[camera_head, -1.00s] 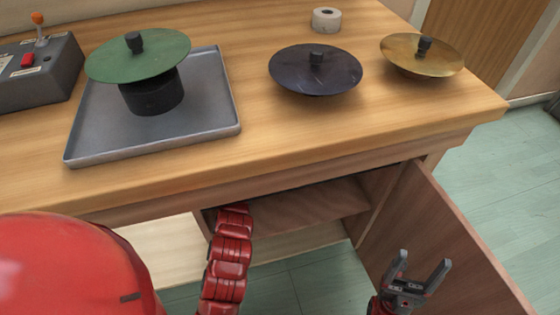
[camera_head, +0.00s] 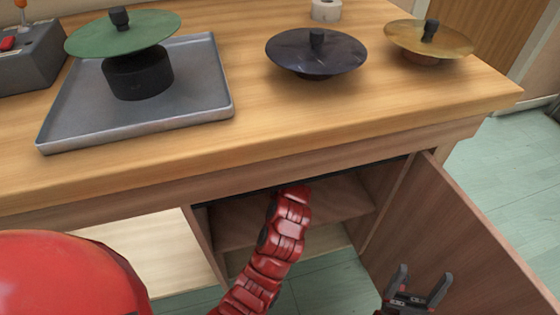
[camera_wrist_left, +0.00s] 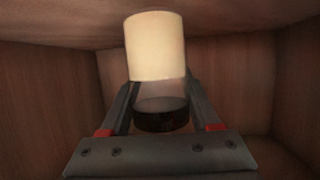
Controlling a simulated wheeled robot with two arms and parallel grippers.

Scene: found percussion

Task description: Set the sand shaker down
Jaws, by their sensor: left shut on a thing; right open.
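The sand shaker (camera_wrist_left: 155,45) shows in the left wrist view as a cylinder with a cream upper part, a clear middle and a dark lower part. My left gripper (camera_wrist_left: 160,92) is shut on it, with a finger on each side. The shaker is inside a brown wooden compartment; whether it touches a surface there cannot be told. In the head view my red left arm reaches into the open cabinet (camera_head: 236,222) under the counter, and its gripper and the shaker are hidden. My right gripper (camera_head: 424,275) is open and empty in front of the cabinet door.
The cabinet door (camera_head: 460,225) stands open at the right. On the counter (camera_head: 270,130) are a grey tray (camera_head: 205,85) bearing a green disc (camera_head: 125,38) on a black base, a dark disc (camera_head: 300,55), a brass disc (camera_head: 405,38), a tape roll (camera_head: 326,12) and a grey box (camera_head: 30,68).

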